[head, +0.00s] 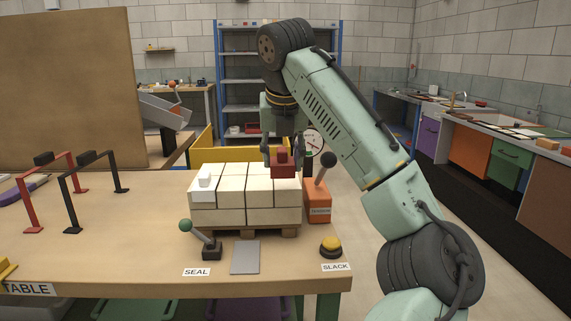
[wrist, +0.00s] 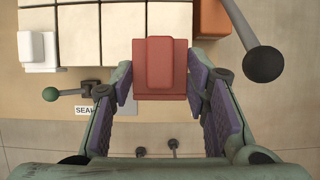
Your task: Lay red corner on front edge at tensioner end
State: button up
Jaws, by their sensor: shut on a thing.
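The red corner (head: 283,164) is between the fingers of my gripper (head: 283,158), at the right end of the brick stack's front top edge. In the wrist view the red corner (wrist: 160,68) sits between the two fingers of my gripper (wrist: 161,95), over the front edge of the pale bricks. I cannot tell whether it touches the bricks. The orange tensioner (head: 318,206) with a dark-knobbed lever stands at the stack's right end. A white corner (head: 204,180) sits on the front edge at the left end.
A green-knobbed seal lever (head: 206,247), a grey plate (head: 245,257) and a yellow slack button (head: 331,247) are in front of the stack. The tensioner's dark knob (wrist: 264,64) rises close to the right of my gripper. Red and black frames stand at left.

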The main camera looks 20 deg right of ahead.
aim_at(286, 153)
jog(key=shift+w+d, duration=0.65)
jog(key=shift+w, duration=0.35)
jog(key=shift+w+d+f+p, duration=0.2)
jog(key=shift+w+d+p, duration=0.05)
jog(key=shift+p, duration=0.05)
jog(key=shift+a+f, duration=0.1)
jog(key=shift+f, duration=1.5)
jog(key=shift+f, duration=0.2)
jog(key=o, duration=1.3)
jog(key=shift+c, duration=0.2)
jog(key=v, duration=1.2)
jog(key=shift+r, duration=0.15)
